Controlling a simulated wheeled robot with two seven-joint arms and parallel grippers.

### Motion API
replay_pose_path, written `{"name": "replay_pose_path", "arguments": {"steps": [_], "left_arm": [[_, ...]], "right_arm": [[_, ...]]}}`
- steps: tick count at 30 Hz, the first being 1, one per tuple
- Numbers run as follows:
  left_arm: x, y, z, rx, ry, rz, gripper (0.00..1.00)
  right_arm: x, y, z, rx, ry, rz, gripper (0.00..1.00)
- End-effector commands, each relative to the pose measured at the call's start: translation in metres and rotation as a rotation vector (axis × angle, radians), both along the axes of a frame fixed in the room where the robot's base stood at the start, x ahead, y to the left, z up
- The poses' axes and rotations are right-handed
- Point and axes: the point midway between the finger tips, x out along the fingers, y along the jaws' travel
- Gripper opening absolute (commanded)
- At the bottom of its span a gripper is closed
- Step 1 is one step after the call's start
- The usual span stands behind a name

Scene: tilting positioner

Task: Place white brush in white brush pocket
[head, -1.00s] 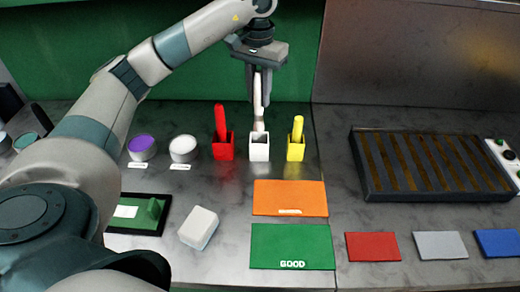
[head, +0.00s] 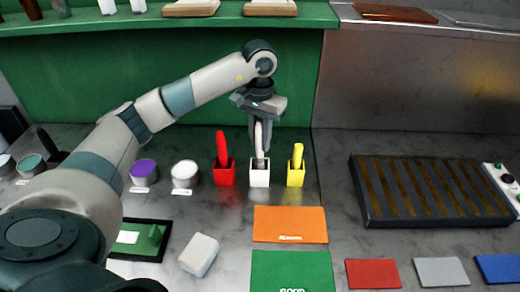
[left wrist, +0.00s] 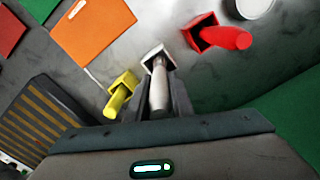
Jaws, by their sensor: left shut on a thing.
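The white brush (head: 259,137) is upright between the fingers of my left gripper (head: 260,150), which is shut on it. The white brush pocket (head: 260,176) stands directly below, between the red and yellow pockets. The brush's lower end is at the pocket's mouth and seems to be partly inside; how deep I cannot tell. In the left wrist view the brush (left wrist: 159,92) lies between the gripper fingers (left wrist: 160,98), with the white pocket (left wrist: 157,54) at its far end. My right gripper is not in view.
A red brush in a red pocket (head: 224,174) stands close on the left, a yellow brush in a yellow pocket (head: 296,176) on the right. A purple cup (head: 144,173) and a white cup (head: 185,175) are further left. An orange mat (head: 290,224) lies in front.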

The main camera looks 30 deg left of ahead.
Motion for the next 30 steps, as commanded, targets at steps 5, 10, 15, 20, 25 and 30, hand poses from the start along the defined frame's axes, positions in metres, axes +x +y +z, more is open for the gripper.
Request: {"name": "replay_pose_path", "arguments": {"steps": [5,10,15,20,25,30], "left_arm": [[-0.002,0.0,-0.015,0.0,0.005,0.0,0.0],[-0.001,0.0,-0.034,0.0,0.003,0.0,0.0],[-0.001,0.0,-0.04,0.0,0.0,0.0,0.0],[0.0,0.0,-0.04,0.0,0.0,0.0,0.0],[0.0,0.0,-0.043,0.0,0.0,0.0,0.0],[0.0,0.0,-0.042,0.0,0.0,0.0,0.39]], "right_arm": [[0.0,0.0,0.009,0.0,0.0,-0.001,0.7],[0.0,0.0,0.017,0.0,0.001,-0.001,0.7],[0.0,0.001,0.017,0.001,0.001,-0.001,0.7],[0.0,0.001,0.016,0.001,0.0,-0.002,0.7],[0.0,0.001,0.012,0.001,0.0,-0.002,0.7],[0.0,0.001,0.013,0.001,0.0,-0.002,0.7]]}}
